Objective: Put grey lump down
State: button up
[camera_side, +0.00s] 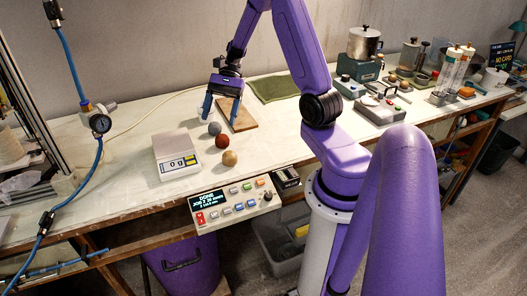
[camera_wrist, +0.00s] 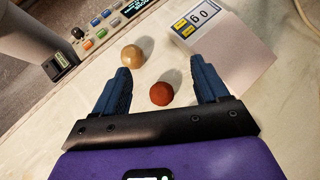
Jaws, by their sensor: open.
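The grey lump (camera_side: 214,128) rests on the pale bench top in the side view, behind the red-brown lump. My gripper (camera_side: 221,115) is open above the bench, close to the grey lump and over the near end of a wooden board (camera_side: 243,122). The grey lump does not show in the wrist view, where the gripper body hides the near area. There, my gripper (camera_wrist: 160,68) has its blue fingers spread, with the red-brown lump (camera_wrist: 161,93) seen between them and the tan lump (camera_wrist: 132,56) beyond.
The scale (camera_side: 176,154) reads 0 g with a bare pan, left of the lumps. The tan lump (camera_side: 230,158) is nearest the bench's front edge. A control panel (camera_side: 235,200) is at that edge. A green mat (camera_side: 273,88) lies behind.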

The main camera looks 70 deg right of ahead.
jog(key=s+a+r+n+h, duration=0.2)
jog(key=s+a+n+h, duration=0.2)
jog(key=s+a+n, duration=0.5)
jog(key=s+a+r+n+h, duration=0.3)
jog(key=s+a+n, duration=0.6)
jog(key=n, duration=0.9)
jog(key=s+h, duration=0.2)
jog(key=shift+s+a+n+t, duration=0.3)
jog(key=shift+s+n, duration=0.05)
jog(key=shift+n, duration=0.05)
